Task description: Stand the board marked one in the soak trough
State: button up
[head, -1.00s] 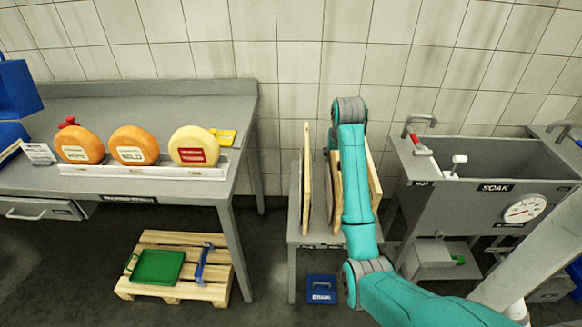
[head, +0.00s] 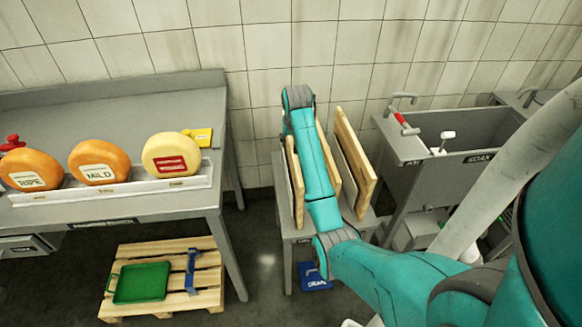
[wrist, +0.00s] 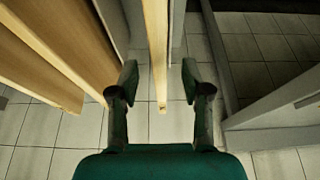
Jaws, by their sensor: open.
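Several pale wooden boards stand on edge on a grey stand (head: 287,232) in the head view. They are a left board (head: 296,190), one partly behind my arm (head: 333,165) and a right one (head: 358,165). No number is readable on any. The grey soak trough (head: 455,175) stands to their right, partly hidden by my body. In the wrist view my gripper (wrist: 158,85) is open, with the narrow edge of one board (wrist: 157,45) between its fingers, apart from both. Other boards (wrist: 60,55) are to its left. My arm hides the gripper in the head view.
A workbench (head: 120,125) at left carries cheese wheels (head: 98,162) on a white rack. A pallet (head: 205,285) with a green tray (head: 141,283) lies on the floor below. A red-handled tap (head: 402,122) rises at the trough's left edge.

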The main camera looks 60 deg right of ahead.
jog(key=x, duration=0.5)
jog(key=shift+d, duration=0.15)
grip_shut()
jog(key=shift+r, duration=0.15)
